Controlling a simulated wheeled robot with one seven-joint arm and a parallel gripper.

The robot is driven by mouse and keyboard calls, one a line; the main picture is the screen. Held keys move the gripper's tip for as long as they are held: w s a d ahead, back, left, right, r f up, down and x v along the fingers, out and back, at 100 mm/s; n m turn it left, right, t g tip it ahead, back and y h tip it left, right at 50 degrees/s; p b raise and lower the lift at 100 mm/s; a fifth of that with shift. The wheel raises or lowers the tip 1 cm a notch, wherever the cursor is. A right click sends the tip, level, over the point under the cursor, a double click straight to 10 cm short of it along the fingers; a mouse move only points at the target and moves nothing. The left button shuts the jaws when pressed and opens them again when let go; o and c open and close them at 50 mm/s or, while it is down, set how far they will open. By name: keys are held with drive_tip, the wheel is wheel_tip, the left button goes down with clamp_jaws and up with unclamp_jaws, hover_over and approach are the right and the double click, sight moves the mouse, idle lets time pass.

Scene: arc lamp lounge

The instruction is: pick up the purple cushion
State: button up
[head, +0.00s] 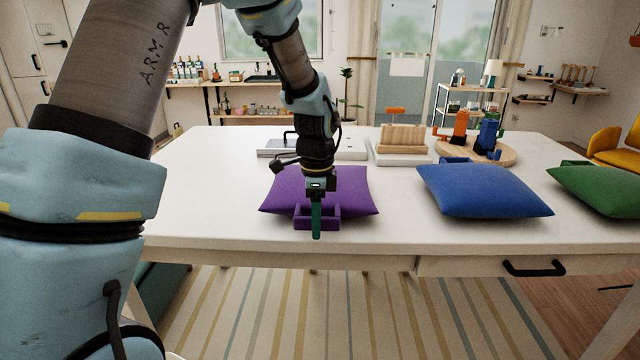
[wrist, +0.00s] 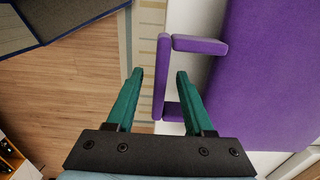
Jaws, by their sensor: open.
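The purple cushion (head: 355,188) lies near the front edge of the white table, with a purple U-shaped handle (head: 331,212) on its front side. In the wrist view the cushion (wrist: 270,75) fills the right, and the handle's long bar (wrist: 163,60) runs between my finger lines. My gripper (head: 316,235) is open and points down in front of the handle, hiding part of it. In the wrist view my gripper (wrist: 158,76) shows two green fingers apart, one on each side of the bar. I cannot tell whether they touch it.
A blue cushion (head: 482,190) and a green cushion (head: 605,187) lie to the right on the table (head: 200,205). Behind stand a wooden rack (head: 403,139) and a round board (head: 505,157) with orange and blue objects. The table's left part is clear.

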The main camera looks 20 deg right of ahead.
clamp_jaws()
idle(0.4)
idle(1.0)
